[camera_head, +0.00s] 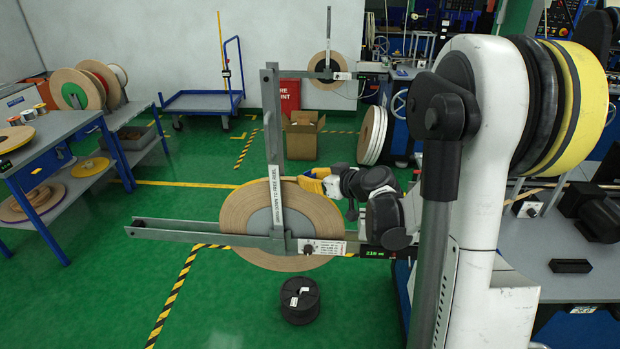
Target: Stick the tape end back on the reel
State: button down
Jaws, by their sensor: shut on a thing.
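The reel (239,216) is a large tan disc with a grey hub, held upright on the payoff stand. A grey upright bar (272,120) with a white label crosses its face, and a grey horizontal bar (190,231) crosses lower down. My gripper (311,182), with yellow fingers, is at the upper right rim of the reel, close to the upright bar. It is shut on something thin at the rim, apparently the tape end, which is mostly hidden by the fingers. I cannot tell whether the tape touches the reel there.
A black spool (300,301) stands on the green floor below the reel. A bench (60,130) with reels is at the left. A cardboard box (302,138), a blue cart (203,102) and another reel (326,70) are behind. Open floor lies left of the stand.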

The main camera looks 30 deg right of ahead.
notch_tip(320, 180, up, 8)
jog(key=p, duration=0.6)
